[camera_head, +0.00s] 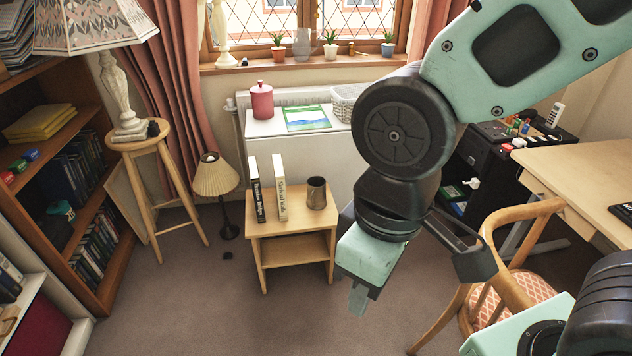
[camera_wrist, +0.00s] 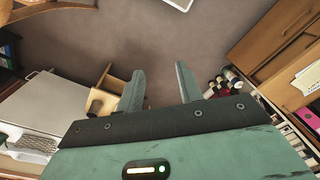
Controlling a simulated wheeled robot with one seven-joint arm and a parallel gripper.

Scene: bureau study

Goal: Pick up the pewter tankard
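The pewter tankard (camera_head: 316,193) is a dark, upright mug on the right part of a small wooden side table (camera_head: 290,226). My gripper (camera_head: 358,300) hangs in the air to the right of and in front of the table, apart from the tankard. In the wrist view my gripper (camera_wrist: 161,88) has its two fingers spread, with only carpet showing between them.
Two upright books, one dark (camera_head: 257,190) and one pale (camera_head: 282,188), stand left of the tankard. A lamp (camera_head: 215,185) stands left of the table. A wooden chair (camera_head: 505,285) and a desk (camera_head: 585,180) are at the right. Carpet in front of the table is clear.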

